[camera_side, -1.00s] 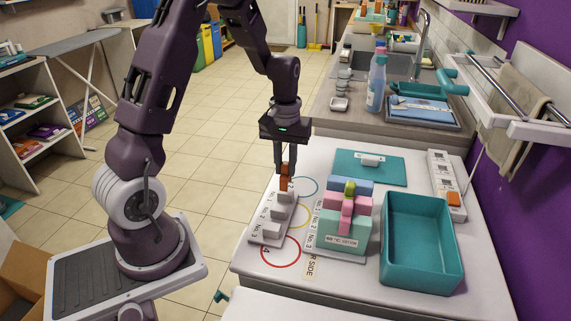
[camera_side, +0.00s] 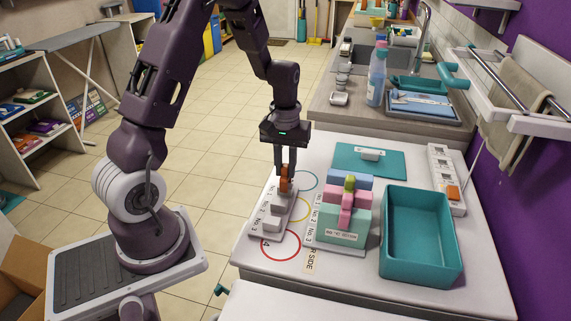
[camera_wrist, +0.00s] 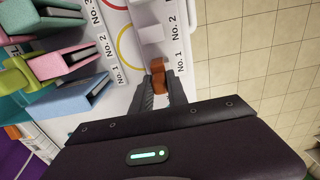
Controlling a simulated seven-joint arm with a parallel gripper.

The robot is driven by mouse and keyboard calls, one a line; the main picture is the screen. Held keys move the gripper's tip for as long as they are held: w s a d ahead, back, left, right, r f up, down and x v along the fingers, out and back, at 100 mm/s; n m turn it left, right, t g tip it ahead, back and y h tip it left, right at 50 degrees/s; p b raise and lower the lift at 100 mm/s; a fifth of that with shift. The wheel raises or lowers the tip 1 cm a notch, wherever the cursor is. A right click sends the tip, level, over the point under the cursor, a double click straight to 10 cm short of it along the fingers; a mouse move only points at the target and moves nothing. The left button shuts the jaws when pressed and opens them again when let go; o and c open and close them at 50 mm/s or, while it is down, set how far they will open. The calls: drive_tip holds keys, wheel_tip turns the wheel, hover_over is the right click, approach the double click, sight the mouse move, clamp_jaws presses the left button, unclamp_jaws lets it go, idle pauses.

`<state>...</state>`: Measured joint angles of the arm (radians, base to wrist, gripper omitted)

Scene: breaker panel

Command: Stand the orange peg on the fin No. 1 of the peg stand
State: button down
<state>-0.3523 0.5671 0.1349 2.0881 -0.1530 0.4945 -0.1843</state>
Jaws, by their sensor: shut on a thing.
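The orange peg (camera_side: 284,184) is between the fingers of my gripper (camera_side: 285,180), which is shut on it. In the wrist view the orange peg (camera_wrist: 158,74) shows at the fingertips, beside the "No. 1" label. The peg stand (camera_side: 268,232) is a pale grey base with several fins in a row and labels along its side. The peg is at the far end of the stand, at fin No. 1. The fingers and peg hide that fin, so I cannot tell whether the peg is fully seated on it.
A second stand (camera_side: 337,238) with pink, blue, green and teal pieces is to the right. A teal bin (camera_side: 420,272) is farther right. A teal mat (camera_side: 345,166) with a white block lies behind. A white strip (camera_side: 440,172) with an orange switch lies at the right edge.

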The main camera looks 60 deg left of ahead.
sight(286, 165)
drive_tip(key=shift+f, duration=0.95)
drive_tip(key=c, duration=1.2)
unclamp_jaws()
wheel_tip(286, 165, up, 7)
drive_tip(key=shift+r, duration=0.1)
